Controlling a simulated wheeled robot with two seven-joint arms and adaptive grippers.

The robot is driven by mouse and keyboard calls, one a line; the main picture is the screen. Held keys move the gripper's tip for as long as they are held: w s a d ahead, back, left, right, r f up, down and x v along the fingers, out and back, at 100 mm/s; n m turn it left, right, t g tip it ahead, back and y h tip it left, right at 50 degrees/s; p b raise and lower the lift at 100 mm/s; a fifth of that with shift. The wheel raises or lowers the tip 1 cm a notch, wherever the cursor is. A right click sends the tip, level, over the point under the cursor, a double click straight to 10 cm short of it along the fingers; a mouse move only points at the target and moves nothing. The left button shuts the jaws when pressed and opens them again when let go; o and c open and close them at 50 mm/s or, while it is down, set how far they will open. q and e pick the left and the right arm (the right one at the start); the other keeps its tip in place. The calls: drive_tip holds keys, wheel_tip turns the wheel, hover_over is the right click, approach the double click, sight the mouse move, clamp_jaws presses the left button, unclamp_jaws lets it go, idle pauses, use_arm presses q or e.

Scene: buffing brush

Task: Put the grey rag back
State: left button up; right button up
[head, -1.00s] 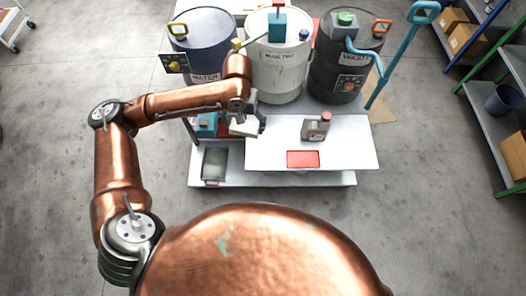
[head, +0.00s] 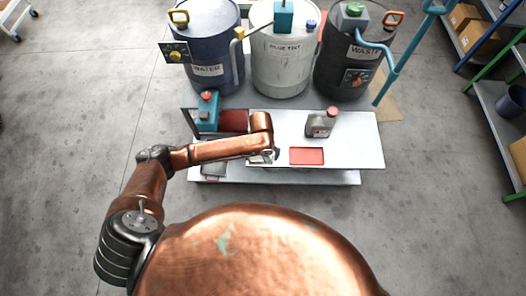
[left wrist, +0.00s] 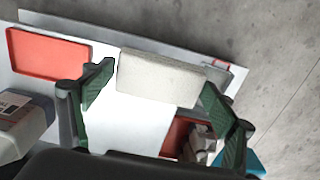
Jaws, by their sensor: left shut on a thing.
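The grey rag (left wrist: 160,77) looks like a pale, thick folded block in the left wrist view. My left gripper (left wrist: 158,92) is shut on it, one dark green finger at each end. In the head view my left gripper (head: 264,157) is over the middle of the white work top (head: 355,150), just left of a red tray; the rag is mostly hidden there by the arm. The red tray (head: 307,156) looks empty; it also shows at upper left in the left wrist view (left wrist: 45,53). My right gripper is not in view.
A grey bottle with a red cap (head: 321,123) stands behind the red tray. A teal can (head: 208,110) and a dark red tray (head: 233,120) are at the back left. A grey tray (head: 213,168) lies partly hidden under my arm. Several drums line the back.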

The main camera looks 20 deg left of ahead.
use_arm(q)
drive_tip(key=w+f+b, duration=0.1)
drive_tip(key=w+f, duration=0.1)
drive_tip(key=w+a+f+b, duration=0.1)
drive_tip(key=w+f+b, duration=0.1)
drive_tip(key=w+f, duration=0.1)
drive_tip(key=shift+w+a+f, duration=0.15)
drive_tip(key=shift+w+f, duration=0.05)
drive_tip(key=shift+f, duration=0.05)
drive_tip(key=shift+w+a+f, duration=0.15)
drive_tip(key=shift+w+f, duration=0.35)
wheel_tip(320, 180, down, 4)
drive_tip(key=shift+w+r+b, duration=0.15)
drive_tip(key=shift+r+b, duration=0.1)
drive_tip(key=shift+b, duration=0.7)
drive_tip(key=shift+r, duration=0.1)
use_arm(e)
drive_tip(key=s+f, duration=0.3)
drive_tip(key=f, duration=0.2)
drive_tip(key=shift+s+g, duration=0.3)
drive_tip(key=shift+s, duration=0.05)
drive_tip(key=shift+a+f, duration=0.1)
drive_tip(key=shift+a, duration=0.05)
use_arm(q)
drive_tip(key=o, duration=1.2)
